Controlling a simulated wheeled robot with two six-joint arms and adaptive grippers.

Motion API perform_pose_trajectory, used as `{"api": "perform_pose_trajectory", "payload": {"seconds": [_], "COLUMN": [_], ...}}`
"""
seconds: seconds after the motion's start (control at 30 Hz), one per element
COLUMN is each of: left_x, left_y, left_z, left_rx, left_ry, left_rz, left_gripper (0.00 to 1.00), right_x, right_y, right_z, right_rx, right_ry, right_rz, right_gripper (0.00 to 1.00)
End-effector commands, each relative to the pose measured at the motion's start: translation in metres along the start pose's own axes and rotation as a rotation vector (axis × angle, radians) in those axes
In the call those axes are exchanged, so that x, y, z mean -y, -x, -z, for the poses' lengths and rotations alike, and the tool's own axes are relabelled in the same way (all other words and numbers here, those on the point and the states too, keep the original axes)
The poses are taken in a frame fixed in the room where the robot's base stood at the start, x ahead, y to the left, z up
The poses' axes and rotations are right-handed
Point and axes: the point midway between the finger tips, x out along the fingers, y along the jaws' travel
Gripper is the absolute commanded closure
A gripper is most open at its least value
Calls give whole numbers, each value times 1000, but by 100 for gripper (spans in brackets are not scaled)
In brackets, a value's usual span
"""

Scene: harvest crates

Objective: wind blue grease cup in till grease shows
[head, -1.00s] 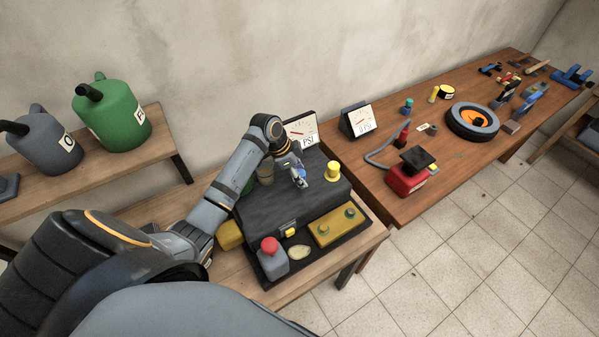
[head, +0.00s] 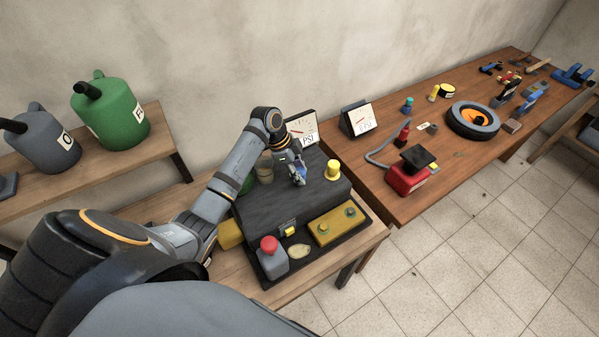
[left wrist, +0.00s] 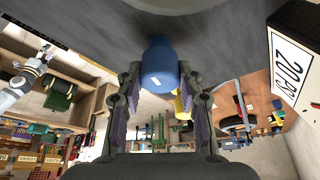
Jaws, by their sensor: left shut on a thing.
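The blue grease cup (left wrist: 158,66) sits between my left fingertips in the left wrist view, its rounded body with a small pale mark facing the camera. My left gripper (head: 298,176) is shut on it, above the top of the dark machine block (head: 260,212). In the head view the fingers mostly hide the cup. Its far end meets the dark surface in the wrist view; the joint is hidden, and I see no grease there. A yellow cup (head: 333,171) stands on the block just right of the gripper.
A grey box with a red button (head: 269,245) and a yellow panel (head: 338,226) lie at the block's front. A PSI gauge (head: 301,128) stands behind. A wooden table (head: 440,185) at right holds a red pump (head: 408,178) and a wheel (head: 473,121).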

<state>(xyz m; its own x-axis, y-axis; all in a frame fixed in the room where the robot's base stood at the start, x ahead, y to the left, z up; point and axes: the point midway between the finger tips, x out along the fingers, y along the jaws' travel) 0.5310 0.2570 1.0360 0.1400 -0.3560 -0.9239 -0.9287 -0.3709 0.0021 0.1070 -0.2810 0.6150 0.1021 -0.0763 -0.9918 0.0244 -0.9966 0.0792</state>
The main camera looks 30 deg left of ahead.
Motion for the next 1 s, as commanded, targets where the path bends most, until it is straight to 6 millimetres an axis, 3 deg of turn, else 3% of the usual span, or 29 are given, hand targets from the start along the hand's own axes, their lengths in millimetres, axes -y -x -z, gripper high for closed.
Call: {"api": "perform_pose_trajectory", "payload": {"seconds": [0.5, 1.0], "left_x": [2, 2], "left_y": [0, 2], "left_z": [2, 2], "left_rx": [-3, -1], "left_ry": [-398, -558], "left_rz": [-158, -223], "left_gripper": [95, 95], "right_x": [7, 5], "right_y": [-21, -28], "right_z": [-3, -4], "right_rx": [2, 2], "right_ry": [-3, -1], "right_rz": [6, 3], "right_gripper": [60, 60]}}
